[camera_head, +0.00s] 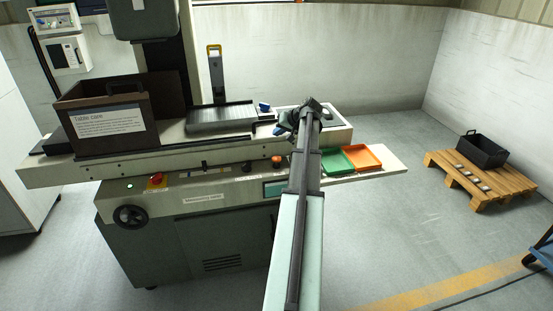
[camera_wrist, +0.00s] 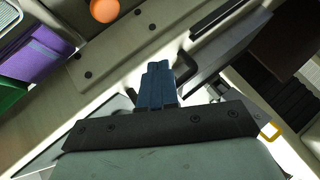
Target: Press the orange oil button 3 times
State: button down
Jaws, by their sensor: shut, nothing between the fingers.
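The orange button (camera_head: 276,159) is a round knob on the front panel of the machine, left of my arm in the head view. In the wrist view the orange button (camera_wrist: 105,9) shows at the top edge, partly cut off, up and left of my fingertips. My gripper (camera_wrist: 158,68) has its blue fingers shut together with nothing between them. In the head view my gripper (camera_head: 279,131) is above the orange button and looks apart from it. My arm hides part of the panel to the right.
A brown box (camera_head: 115,120) with a sign stands on the machine. Green (camera_head: 338,162) and orange (camera_head: 362,157) trays lie on the right shelf. A pallet (camera_head: 480,182) stands on the floor.

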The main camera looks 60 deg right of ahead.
aim_at(275, 157)
jog(key=shift+f, duration=0.15)
jog(key=shift+f, duration=4.3)
jog(key=shift+f, duration=1.4)
dwell(0.4)
jog(key=shift+r, duration=1.4)
jog(key=shift+r, duration=0.2)
